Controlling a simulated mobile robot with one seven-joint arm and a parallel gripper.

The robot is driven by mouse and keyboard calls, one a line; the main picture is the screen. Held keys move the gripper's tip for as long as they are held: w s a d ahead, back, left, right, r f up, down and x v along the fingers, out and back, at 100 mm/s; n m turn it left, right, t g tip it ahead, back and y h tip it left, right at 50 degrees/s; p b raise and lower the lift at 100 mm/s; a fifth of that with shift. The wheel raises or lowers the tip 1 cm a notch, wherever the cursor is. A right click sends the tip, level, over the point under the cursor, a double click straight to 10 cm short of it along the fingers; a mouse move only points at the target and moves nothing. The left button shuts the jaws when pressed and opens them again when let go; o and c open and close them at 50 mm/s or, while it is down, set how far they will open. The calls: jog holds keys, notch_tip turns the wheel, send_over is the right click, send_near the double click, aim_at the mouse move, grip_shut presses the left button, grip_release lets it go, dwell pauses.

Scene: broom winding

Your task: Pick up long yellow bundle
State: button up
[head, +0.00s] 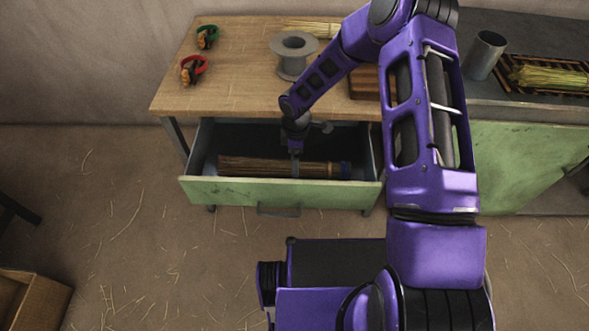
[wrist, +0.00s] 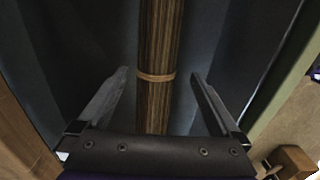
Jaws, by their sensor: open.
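A long brown straw bundle (head: 245,167) lies lengthwise in the open drawer, with a blue part at its right end. In the wrist view the bundle (wrist: 158,40) runs up the middle, with a tan band around it. My gripper (wrist: 159,76) is open, one finger on each side of the bundle near the band, with gaps to both. In the head view my gripper (head: 295,165) is low in the drawer over the bundle's middle. A pale yellow bundle (head: 312,28) lies at the table's back, partly hidden by my arm. A yellow-green bundle (head: 550,77) lies on a dark slatted rack at right.
The green-fronted drawer (head: 235,192) has walls close around the bundle. On the wooden table (head: 235,85) stand a grey spool (head: 293,55) and red (head: 194,69) and green (head: 207,37) handled tools. A metal cup (head: 486,55) stands on the right counter.

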jog(key=shift+w+a+f+b, duration=0.1)
jog(key=shift+w+f+b, duration=0.1)
jog(key=shift+f, duration=1.05)
jog(key=shift+w+a+f+b, duration=0.1)
jog(key=shift+f+b, duration=0.05)
jog(key=shift+f, duration=1.1)
